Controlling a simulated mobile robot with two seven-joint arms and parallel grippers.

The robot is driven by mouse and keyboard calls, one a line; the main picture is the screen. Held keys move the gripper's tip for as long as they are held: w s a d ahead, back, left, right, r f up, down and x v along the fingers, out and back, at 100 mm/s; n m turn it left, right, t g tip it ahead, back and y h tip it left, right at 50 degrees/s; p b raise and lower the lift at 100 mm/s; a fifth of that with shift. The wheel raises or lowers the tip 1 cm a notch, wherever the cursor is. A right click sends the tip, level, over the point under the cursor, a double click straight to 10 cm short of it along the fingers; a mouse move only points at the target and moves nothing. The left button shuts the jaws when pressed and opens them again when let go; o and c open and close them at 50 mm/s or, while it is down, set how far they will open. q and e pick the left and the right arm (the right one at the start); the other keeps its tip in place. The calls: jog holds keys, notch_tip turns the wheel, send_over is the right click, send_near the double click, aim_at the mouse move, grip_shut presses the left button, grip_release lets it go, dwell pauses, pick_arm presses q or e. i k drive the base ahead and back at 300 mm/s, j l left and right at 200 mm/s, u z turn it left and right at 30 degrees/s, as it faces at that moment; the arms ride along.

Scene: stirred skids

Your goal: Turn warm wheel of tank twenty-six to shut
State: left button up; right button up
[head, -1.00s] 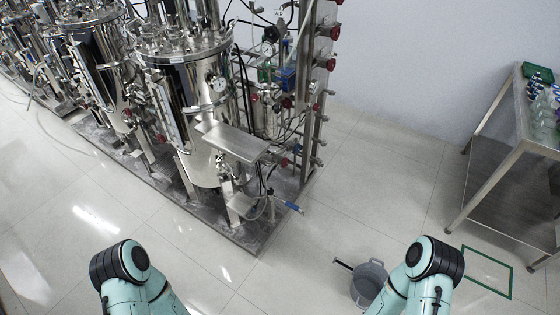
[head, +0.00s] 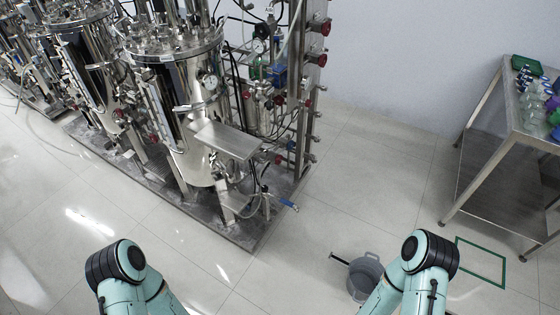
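Several steel tanks stand on a low skid at the left and centre of the head view. The nearest tank (head: 184,85) has a round gauge and a sloping steel plate in front of it. Red wheels show on the pipework, among them one on the upright post (head: 325,28) at the right of the skid and one (head: 249,94) beside the nearest tank. I cannot read any tank number or tell which wheel is the warm one. My two arms show at the bottom edge, but neither gripper is in view.
A steel table (head: 510,130) with bottles and a green tray (head: 527,66) stands at the right. A grey pot (head: 366,272) with a dark handle sits on the floor near my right arm. A green floor outline (head: 482,262) lies by the table. Open floor lies in front of the skid.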

aim_at(279, 156)
jog(key=i+u, duration=0.2)
jog(key=u, duration=0.2)
jog(key=i+l+u, duration=0.15)
jog(key=u, duration=0.25)
jog(key=i+l+u, duration=0.2)
jog(key=u, duration=0.2)
jog(key=i+l+u, duration=0.1)
jog(key=i+l, duration=0.55)
jog(key=l, duration=0.25)
jog(key=j+u, duration=0.05)
